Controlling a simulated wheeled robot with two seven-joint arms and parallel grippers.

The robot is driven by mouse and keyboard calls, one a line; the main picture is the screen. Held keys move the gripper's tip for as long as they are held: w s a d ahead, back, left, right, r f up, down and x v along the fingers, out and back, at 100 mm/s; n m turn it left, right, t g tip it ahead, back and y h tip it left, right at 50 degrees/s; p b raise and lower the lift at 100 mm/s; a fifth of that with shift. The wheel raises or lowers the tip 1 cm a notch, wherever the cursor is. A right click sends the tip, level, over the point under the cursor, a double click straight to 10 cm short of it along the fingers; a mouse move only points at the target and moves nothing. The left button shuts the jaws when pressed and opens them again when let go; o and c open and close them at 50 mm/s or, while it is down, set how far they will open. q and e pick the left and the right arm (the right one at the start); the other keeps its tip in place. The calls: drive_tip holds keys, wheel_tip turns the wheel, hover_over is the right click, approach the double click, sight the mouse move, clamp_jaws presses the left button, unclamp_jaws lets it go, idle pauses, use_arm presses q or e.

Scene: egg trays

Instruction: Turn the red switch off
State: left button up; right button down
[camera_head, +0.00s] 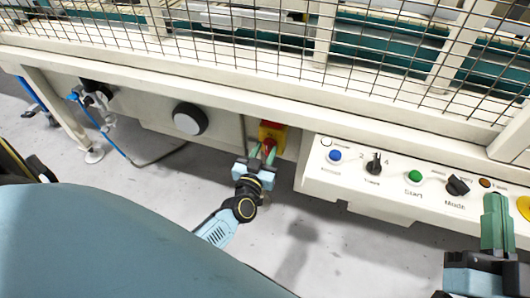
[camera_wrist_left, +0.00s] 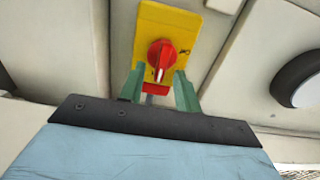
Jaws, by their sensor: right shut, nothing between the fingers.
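The red rotary switch (camera_wrist_left: 162,55) sits on a yellow plate (camera_wrist_left: 188,22) on the machine's cream front panel. Its white mark points roughly downward in the left wrist view. In the head view the yellow plate (camera_head: 278,127) shows just beyond my left gripper (camera_head: 263,151), which partly hides the switch. My left gripper's green fingers (camera_wrist_left: 159,82) are open, one on each side of the switch's lower part. I cannot tell whether they touch it. My right gripper (camera_head: 495,200) is shut and empty at the lower right, in front of the control panel.
A control panel (camera_head: 320,175) with a blue button (camera_head: 335,156), a black knob (camera_head: 374,163), a green button (camera_head: 414,177) and a Mode knob (camera_head: 457,186) is right of the switch. A round black-and-white knob (camera_head: 189,119) is left. Wire mesh (camera_head: 230,40) runs above.

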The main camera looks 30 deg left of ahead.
use_arm(q)
drive_tip(key=shift+w, duration=0.2)
use_arm(e)
drive_tip(key=shift+s+r, duration=0.1)
drive_tip(key=shift+r, duration=0.2)
use_arm(q)
drive_tip(key=shift+c, duration=0.4)
clamp_jaws()
